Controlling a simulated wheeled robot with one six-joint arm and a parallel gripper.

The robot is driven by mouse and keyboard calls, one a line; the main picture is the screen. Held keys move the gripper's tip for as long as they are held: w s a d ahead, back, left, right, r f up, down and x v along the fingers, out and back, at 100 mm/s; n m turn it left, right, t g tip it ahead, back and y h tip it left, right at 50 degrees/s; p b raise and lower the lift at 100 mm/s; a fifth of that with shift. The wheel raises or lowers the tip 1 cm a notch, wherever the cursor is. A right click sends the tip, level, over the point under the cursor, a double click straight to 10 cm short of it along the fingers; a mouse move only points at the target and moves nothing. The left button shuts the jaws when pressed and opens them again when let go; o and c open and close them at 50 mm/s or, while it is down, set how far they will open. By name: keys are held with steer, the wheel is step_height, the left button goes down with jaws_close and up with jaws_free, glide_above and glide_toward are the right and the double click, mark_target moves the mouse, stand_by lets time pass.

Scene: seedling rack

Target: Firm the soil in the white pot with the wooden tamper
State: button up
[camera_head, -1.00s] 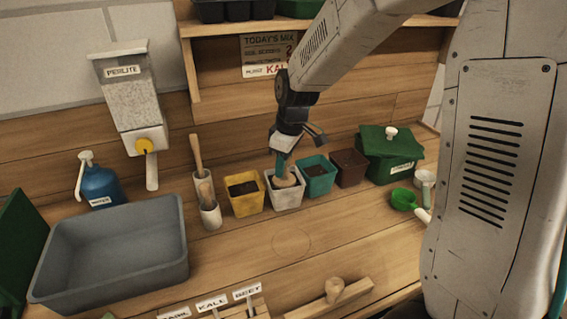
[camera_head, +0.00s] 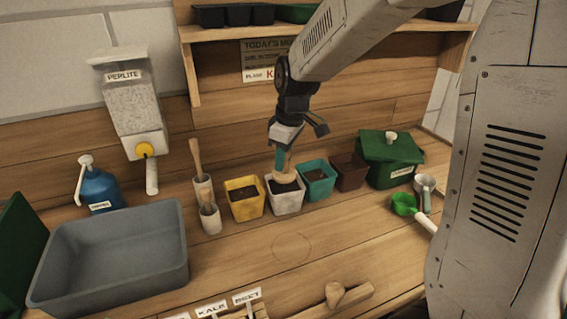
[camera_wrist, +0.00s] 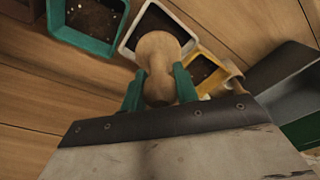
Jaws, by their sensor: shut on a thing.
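The white pot (camera_head: 286,204) stands on the bench in the row of pots, with dark soil showing inside. My gripper (camera_head: 281,158) points down over it, its teal fingers shut on the wooden tamper (camera_head: 284,177). The tamper's round head is at the pot's opening, toward the back, with soil visible in front of it. In the wrist view the tamper (camera_wrist: 158,55) sits between the fingers (camera_wrist: 160,88) and covers part of the white pot (camera_wrist: 190,46). Whether the head touches the soil is unclear.
A yellow pot (camera_head: 246,206) stands close on the left and a teal pot (camera_head: 318,186) close on the right. A brown pot (camera_head: 348,172) and green lidded box (camera_head: 390,170) stand farther right. A grey tub (camera_head: 110,262) fills the left.

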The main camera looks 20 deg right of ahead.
steer(key=shift+r, duration=2.95)
